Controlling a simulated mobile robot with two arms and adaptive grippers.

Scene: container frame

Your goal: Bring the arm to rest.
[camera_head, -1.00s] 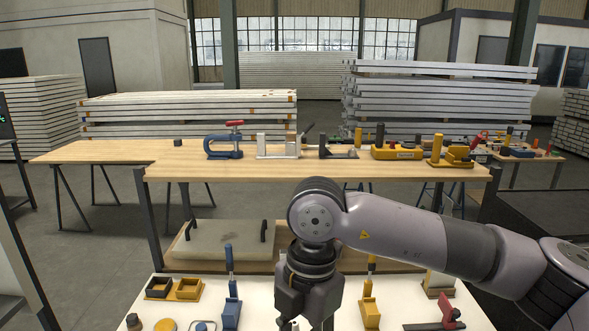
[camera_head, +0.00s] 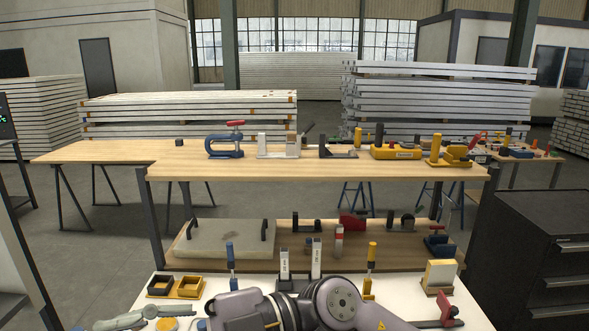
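My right arm (camera_head: 340,303) lies low across the bottom middle of the head view, its grey joints over the white table. Its gripper is not visible; the lower edge of the picture cuts the arm off. My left gripper is not in view. A pale grey-green elongated thing (camera_head: 130,318) lies at the lower left; I cannot tell what it is.
The white table (camera_head: 215,283) holds yellow and black bins (camera_head: 175,287), a blue-handled tool (camera_head: 230,262), a yellow-handled tool (camera_head: 371,262) and a red clamp (camera_head: 446,309). Behind stands a wooden bench (camera_head: 300,171) with several clamps. A dark drawer cabinet (camera_head: 545,250) stands at right.

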